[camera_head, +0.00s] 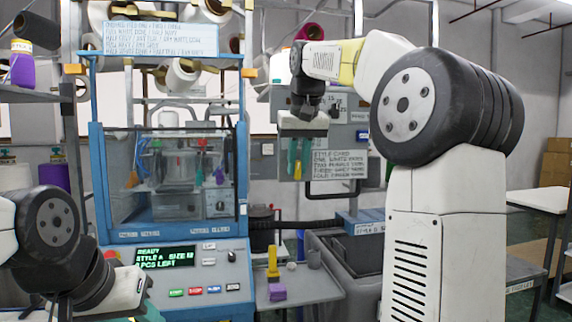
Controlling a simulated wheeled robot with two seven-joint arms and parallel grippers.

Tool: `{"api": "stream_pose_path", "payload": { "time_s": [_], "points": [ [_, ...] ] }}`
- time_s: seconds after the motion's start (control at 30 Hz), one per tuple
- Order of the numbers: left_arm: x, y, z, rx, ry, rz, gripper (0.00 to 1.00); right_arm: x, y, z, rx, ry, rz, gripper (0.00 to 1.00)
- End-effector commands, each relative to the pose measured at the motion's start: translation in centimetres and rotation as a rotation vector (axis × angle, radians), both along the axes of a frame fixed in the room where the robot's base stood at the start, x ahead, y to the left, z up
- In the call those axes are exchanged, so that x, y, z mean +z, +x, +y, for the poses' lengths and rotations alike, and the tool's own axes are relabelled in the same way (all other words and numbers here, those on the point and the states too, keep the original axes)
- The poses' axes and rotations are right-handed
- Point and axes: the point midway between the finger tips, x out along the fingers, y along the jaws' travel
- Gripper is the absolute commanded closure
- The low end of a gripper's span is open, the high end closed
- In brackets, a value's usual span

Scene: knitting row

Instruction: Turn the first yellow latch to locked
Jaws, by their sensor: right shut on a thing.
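My right gripper (298,158) hangs down from the right arm in front of a grey panel, right of the blue knitting machine (241,165). Its teal fingers are close together on a small yellow piece (298,171), which looks like a yellow latch; the fingers hide much of it. I cannot tell from this view which way it is turned. My left arm comes in at the lower left. Its gripper (148,310) shows only partly at the bottom edge, and its fingertips are cut off.
A style card (338,170) hangs just right of my right gripper. A small table (318,290) below holds a yellow bottle-like thing (272,264) and a purple block (277,292). A grey bin (350,255) stands beside it. The machine display (166,257) reads READY.

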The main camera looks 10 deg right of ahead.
Motion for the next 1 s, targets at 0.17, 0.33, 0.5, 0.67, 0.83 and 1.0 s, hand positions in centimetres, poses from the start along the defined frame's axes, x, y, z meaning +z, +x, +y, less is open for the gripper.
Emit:
{"api": "stream_pose_path", "payload": {
  "time_s": [0.17,0.33,0.5,0.67,0.83,1.0],
  "points": [
    [0.0,0.0,0.0,0.000,0.000,0.000,0.64,0.0,0.0,-0.2,-0.003,0.051,0.001,1.00],
    [0.0,0.0,0.0,0.000,0.000,0.000,0.64,0.0,0.0,-0.5,-0.006,0.154,0.004,1.00],
    [0.0,0.0,0.0,0.000,0.000,0.000,0.64,-0.1,0.0,-0.8,-0.006,0.301,0.008,1.00],
    [0.0,0.0,0.0,0.000,0.000,0.000,0.64,-0.2,0.0,-1.0,-0.007,0.453,0.014,1.00],
    [0.0,0.0,0.0,0.000,0.000,0.000,0.64,-0.4,0.1,-1.3,-0.008,0.614,0.019,1.00],
    [0.0,0.0,0.0,0.000,0.000,0.000,0.64,-0.6,0.1,-1.5,-0.008,0.777,0.025,1.00]
  ]
}}
